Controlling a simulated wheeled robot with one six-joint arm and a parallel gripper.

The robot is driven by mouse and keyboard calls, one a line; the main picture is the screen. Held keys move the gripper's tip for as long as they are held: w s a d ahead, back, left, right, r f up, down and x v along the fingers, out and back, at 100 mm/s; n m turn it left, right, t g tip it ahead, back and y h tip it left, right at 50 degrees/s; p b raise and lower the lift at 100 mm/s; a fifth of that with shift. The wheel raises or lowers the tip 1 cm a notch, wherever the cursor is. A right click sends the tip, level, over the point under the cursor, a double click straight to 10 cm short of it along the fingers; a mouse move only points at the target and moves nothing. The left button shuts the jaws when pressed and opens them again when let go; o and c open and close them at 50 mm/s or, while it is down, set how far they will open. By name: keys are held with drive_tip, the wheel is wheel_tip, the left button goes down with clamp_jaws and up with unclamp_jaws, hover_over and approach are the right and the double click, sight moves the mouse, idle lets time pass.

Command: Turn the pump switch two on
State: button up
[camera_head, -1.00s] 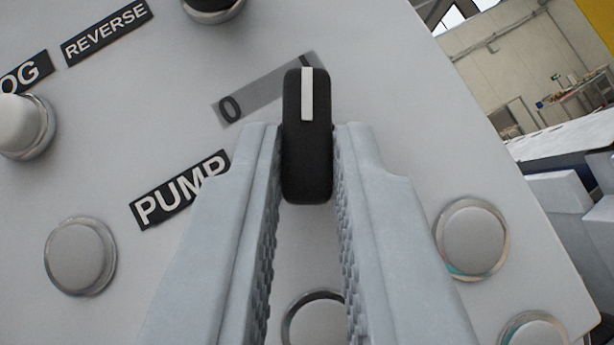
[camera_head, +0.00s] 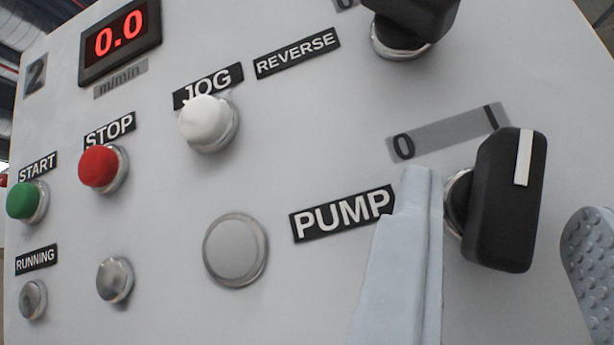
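The pump switch (camera_head: 507,205) is a black rotary knob with a white line on its face, on the right of the panel beside the PUMP label (camera_head: 342,212). A grey strip above it (camera_head: 448,133) bears 0 at its left end and I at its right end. The knob's white line stands near upright in the picture, pointing toward the I end. My gripper (camera_head: 505,235) is open, with one finger left of the knob and the other at the right edge. The panel carries the number 2 (camera_head: 35,75).
A red 0.0 display (camera_head: 119,42), a green START button (camera_head: 26,202), a red STOP button (camera_head: 102,167) and a white JOG button (camera_head: 208,124) are on the left. Another black knob (camera_head: 415,20) is above. A blank round cap (camera_head: 235,249) lies below JOG.

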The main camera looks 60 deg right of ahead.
drive_tip(key=v, duration=1.7)
drive_tip(key=shift+a, duration=0.2)
drive_tip(key=shift+s+f, duration=0.1)
